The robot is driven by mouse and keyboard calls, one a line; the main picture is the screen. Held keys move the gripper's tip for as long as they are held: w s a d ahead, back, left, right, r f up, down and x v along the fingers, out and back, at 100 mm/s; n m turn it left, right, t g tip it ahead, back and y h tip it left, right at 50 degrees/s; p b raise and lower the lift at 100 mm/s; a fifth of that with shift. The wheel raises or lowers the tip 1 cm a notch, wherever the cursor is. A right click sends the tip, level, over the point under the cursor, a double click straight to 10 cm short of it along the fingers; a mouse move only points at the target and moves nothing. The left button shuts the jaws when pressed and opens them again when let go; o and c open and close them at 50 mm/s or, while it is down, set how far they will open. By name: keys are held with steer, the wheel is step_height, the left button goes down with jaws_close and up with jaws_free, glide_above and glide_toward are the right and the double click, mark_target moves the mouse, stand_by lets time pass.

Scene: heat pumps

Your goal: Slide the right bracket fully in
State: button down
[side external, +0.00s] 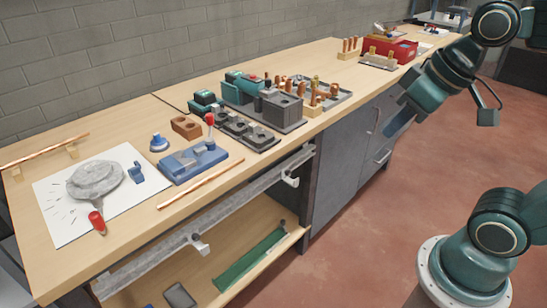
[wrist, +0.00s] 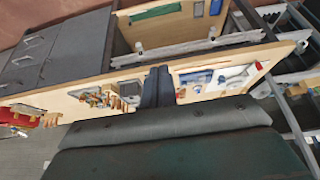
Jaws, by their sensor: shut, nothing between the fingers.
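A grey metal rail (side external: 245,188) runs along the front of the workbench, below the top. The right bracket (side external: 290,180) sticks out from the rail near its right end, beside the grey cabinet. The left bracket (side external: 200,246) sticks out farther along. In the wrist view the right bracket (wrist: 139,47) is a small light tab by the cabinet side, and the left bracket (wrist: 212,33) is farther right. I cannot tell exactly how far either sits in. My gripper (side external: 392,132) is shut and empty in front of the cabinets, right of and apart from the right bracket. Its dark fingers (wrist: 158,72) show in the wrist view.
The wooden benchtop (side external: 120,235) holds a blue fixture (side external: 193,163), a dark pump assembly (side external: 262,105), copper fittings and a red toolbox (side external: 395,48). A copper pipe (side external: 200,184) lies near the front edge. A lower shelf holds a green strip (side external: 250,260). The floor in front is clear.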

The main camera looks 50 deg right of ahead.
steer(key=w+d+f+g+y, duration=0.1)
steer(key=w+d+f, duration=0.15)
steer(key=w, duration=0.45)
steer(key=w+d+f+n, duration=0.1)
steer(key=w+d+f, duration=0.1)
steer(key=w+d, duration=0.3)
steer(key=w+d+f+g+y, duration=0.1)
steer(key=w+d+f, duration=0.15)
steer(key=w, duration=0.55)
steer(key=w+d+f+y, duration=0.2)
steer(key=d+f, duration=0.5)
steer(key=f, duration=0.4)
steer(key=w+d+f+t+y, duration=0.1)
steer(key=w+d+f, duration=0.3)
steer(key=d+f, duration=0.4)
step_height(320, 180, down, 5)
steer(key=shift+d+r+y, duration=0.2)
steer(key=shift+y, duration=0.2)
steer(key=shift+a+f, duration=0.1)
steer(key=w+a+f, duration=0.3)
steer(key=a+f, duration=0.4)
steer(key=a, duration=0.1)
steer(key=shift+w+a+f, duration=0.3)
steer(key=shift+w+f, duration=0.05)
